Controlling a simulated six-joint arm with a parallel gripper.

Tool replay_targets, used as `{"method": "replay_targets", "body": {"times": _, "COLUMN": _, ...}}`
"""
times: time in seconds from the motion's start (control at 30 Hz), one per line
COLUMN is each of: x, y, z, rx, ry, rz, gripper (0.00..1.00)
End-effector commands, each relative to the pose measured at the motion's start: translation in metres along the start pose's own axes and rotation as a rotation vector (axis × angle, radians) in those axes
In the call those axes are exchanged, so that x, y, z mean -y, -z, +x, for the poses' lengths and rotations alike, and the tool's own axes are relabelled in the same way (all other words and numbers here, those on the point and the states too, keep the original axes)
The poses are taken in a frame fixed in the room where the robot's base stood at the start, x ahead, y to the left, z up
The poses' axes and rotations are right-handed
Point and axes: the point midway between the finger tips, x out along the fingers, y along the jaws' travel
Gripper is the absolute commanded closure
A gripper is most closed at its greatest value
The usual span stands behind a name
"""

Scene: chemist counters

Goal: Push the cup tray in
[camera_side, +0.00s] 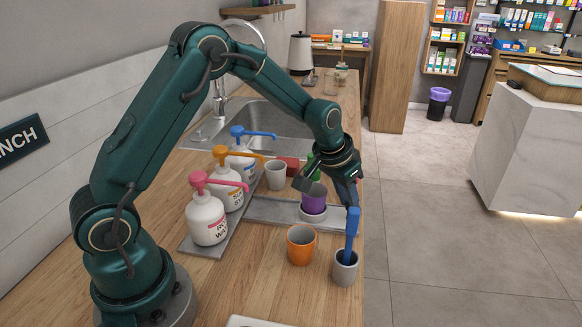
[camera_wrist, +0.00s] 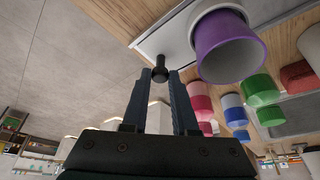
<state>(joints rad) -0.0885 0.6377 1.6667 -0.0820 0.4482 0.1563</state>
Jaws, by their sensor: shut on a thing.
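The cup tray is a flat grey slab (camera_side: 268,212) across the wooden counter; its edge also shows in the wrist view (camera_wrist: 172,38). A purple cup (camera_side: 314,204) stands in a pale round holder at its right end. The cup looks large in the wrist view (camera_wrist: 229,50). My gripper (camera_wrist: 156,78) is shut on a small dark knob (camera_wrist: 160,73) at the tray's outer end, just beside the cup. In the side view my gripper (camera_side: 348,203) is at the counter's right edge, and the knob cannot be made out.
An orange cup (camera_side: 301,245) and a grey cup (camera_side: 345,267) holding a blue handle stand in front. Pump bottles with pink (camera_side: 208,217), orange (camera_side: 228,182) and blue (camera_side: 241,155) tops stand left of the tray. A sink (camera_side: 277,122) is behind.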

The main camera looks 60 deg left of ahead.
Motion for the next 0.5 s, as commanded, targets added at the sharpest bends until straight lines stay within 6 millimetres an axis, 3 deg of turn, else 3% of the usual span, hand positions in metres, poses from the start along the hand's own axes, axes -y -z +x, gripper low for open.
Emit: {"method": "replay_targets", "body": {"times": 0.5, "x": 0.048, "y": -0.043, "z": -0.019, "rx": -0.004, "ry": 0.002, "rz": -0.005, "gripper": 1.0}}
